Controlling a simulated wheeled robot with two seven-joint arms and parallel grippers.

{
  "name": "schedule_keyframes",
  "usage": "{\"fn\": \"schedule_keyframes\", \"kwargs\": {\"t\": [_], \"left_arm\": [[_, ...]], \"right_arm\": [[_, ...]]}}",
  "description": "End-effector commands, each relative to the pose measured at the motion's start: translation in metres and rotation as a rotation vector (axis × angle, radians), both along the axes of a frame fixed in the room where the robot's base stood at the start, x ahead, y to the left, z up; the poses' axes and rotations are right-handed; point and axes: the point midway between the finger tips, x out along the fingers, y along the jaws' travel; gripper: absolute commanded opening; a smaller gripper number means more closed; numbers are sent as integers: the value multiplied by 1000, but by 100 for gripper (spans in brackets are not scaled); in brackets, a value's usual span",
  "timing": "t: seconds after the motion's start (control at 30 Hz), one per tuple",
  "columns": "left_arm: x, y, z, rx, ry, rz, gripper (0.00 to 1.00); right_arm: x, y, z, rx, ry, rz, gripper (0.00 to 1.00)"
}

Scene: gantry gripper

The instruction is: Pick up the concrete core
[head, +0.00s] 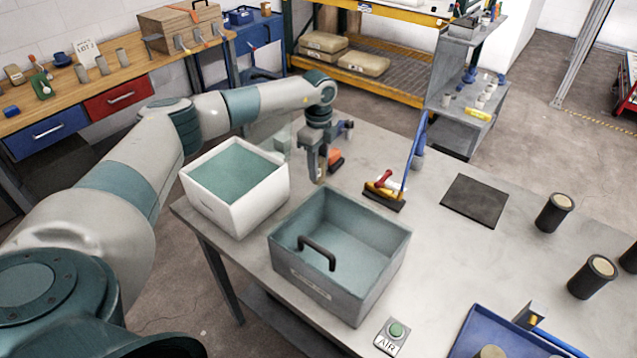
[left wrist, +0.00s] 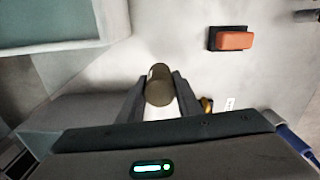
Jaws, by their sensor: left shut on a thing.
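My left gripper (head: 317,170) hangs down over the grey table, behind the open grey box and to the right of the white tub. In the left wrist view, a dull olive-brown cylinder, the concrete core (left wrist: 158,84), sits between the two dark fingers (left wrist: 158,98), which are shut on it. Its round end faces the camera side and its lower part is hidden by the gripper. In the head view the core is mostly hidden by the fingers. I cannot tell whether it touches the table. My right gripper is not in view.
A white tub (head: 233,217) and a grey box with a handle (head: 330,290) stand close by. An orange block on a dark base (left wrist: 232,39) lies near the gripper.

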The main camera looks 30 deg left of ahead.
Motion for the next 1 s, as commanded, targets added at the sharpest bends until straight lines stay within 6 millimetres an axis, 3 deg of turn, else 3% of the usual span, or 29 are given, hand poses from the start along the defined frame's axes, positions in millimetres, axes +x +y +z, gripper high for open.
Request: {"fn": "schedule_keyframes", "kwargs": {"t": [0.03,0.2,0.5,0.7,1.0], "left_arm": [[1,0,8,-1,-6,-1,2],[2,0,48,-1,-6,0,2],[1,0,101,0,-3,0,2],[0,0,115,-1,-1,0,2],[0,0,117,-1,-1,0,2]], "right_arm": [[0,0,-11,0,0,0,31],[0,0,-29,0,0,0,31],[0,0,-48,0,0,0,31],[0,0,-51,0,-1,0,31],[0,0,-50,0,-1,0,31]]}}
